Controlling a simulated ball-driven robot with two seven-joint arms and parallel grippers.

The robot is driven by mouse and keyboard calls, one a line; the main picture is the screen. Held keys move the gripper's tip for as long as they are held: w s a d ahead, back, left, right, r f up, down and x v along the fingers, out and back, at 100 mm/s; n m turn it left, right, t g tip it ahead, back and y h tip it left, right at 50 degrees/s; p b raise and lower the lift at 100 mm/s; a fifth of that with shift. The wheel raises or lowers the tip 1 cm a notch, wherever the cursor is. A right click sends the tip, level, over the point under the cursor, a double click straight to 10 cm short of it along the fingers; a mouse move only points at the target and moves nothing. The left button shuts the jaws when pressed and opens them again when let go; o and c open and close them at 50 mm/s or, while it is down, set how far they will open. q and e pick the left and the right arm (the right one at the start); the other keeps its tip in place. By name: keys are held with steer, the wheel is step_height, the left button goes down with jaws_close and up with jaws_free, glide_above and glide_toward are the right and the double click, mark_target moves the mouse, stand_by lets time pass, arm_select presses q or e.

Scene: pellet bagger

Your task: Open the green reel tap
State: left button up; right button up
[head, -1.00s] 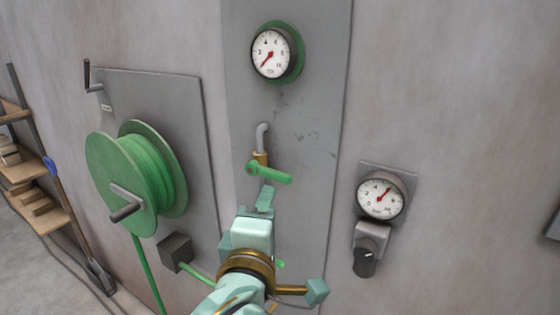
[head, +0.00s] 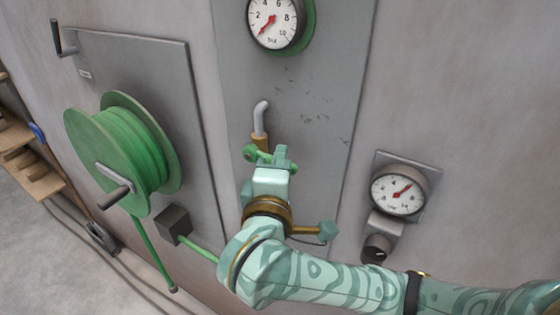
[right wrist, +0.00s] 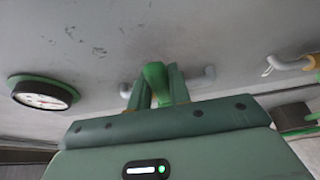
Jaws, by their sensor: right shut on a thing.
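A green tap with a lever handle (head: 252,153) sits under a brass collar and a bent grey pipe (head: 260,118) on the grey wall panel. My right gripper (head: 281,156) is shut on the tap's handle and hides most of it in the head view. In the right wrist view the green handle (right wrist: 155,76) stands between the two fingers of the right gripper (right wrist: 158,90). The handle lies across the pipe, pointing to the right in the head view. My left gripper is not in view.
A green hose reel (head: 130,150) with a crank is on the left, above a dark box (head: 174,224). A green-ringed gauge (head: 274,22) is above the tap. Another gauge (head: 399,191) with a black knob (head: 375,249) is to the right. The wall between is clear.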

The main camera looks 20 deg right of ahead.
jaws_close()
steer(key=shift+r+n+b, duration=0.1)
steer(key=shift+n+b, duration=0.4)
steer(key=shift+b, duration=0.45)
steer(key=shift+r+g, duration=0.15)
steer(key=shift+g, duration=0.15)
steer(key=shift+r+n+y, duration=0.25)
steer(key=shift+n+y, duration=0.05)
steer(key=shift+n, duration=0.2)
steer(key=shift+w+a+r+n+g+p, duration=0.15)
steer(key=shift+r+n+g+p, duration=0.45)
steer(key=shift+r+n+p, duration=0.25)
steer(key=shift+w+a+r+n+g+p, duration=0.1)
steer(key=shift+w+r+n+g+p, duration=0.1)
steer(key=shift+n+p, duration=0.3)
steer(key=shift+w+a+r+n+g+p, duration=0.1)
steer(key=shift+r+n+g+p, duration=0.15)
steer(key=shift+n, duration=0.3)
steer(key=shift+f, duration=0.1)
steer(key=o, duration=0.7)
jaws_free()
